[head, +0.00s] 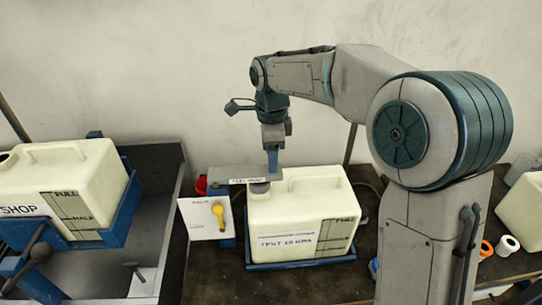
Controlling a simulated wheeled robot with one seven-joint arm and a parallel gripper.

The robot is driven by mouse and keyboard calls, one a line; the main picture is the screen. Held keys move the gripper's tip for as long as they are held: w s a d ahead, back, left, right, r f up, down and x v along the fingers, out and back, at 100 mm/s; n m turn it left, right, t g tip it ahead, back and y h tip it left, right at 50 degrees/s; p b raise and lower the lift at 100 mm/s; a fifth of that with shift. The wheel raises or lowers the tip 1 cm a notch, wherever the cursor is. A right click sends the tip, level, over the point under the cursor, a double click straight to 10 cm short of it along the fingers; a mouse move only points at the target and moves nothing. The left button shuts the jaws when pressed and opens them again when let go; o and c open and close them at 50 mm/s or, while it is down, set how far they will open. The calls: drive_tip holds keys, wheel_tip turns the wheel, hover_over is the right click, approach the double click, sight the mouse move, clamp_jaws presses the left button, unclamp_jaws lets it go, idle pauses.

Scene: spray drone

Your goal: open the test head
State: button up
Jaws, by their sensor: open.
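The test head is a flat grey arm (230,180) with a small white label, reaching right over the left end of a cream tank (316,200). A round grey pad (260,187) under its end sits at the tank's top, seemingly on its opening. The tank is marked TEST 15 KPA, FULL and HALF, and stands in a blue tray (300,263). My gripper (272,165) points down at the right end of the test head, open. I cannot tell whether its fingers touch the arm, and the far finger is hidden.
A white panel with a yellow lever (219,212) stands left of the tank, with a red item (201,185) behind it. Another cream tank (70,180) sits in a blue cradle at left. Orange and white rings (508,244) lie at right. The front bench is clear.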

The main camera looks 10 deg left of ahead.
drive_tip(key=shift+f, duration=0.7)
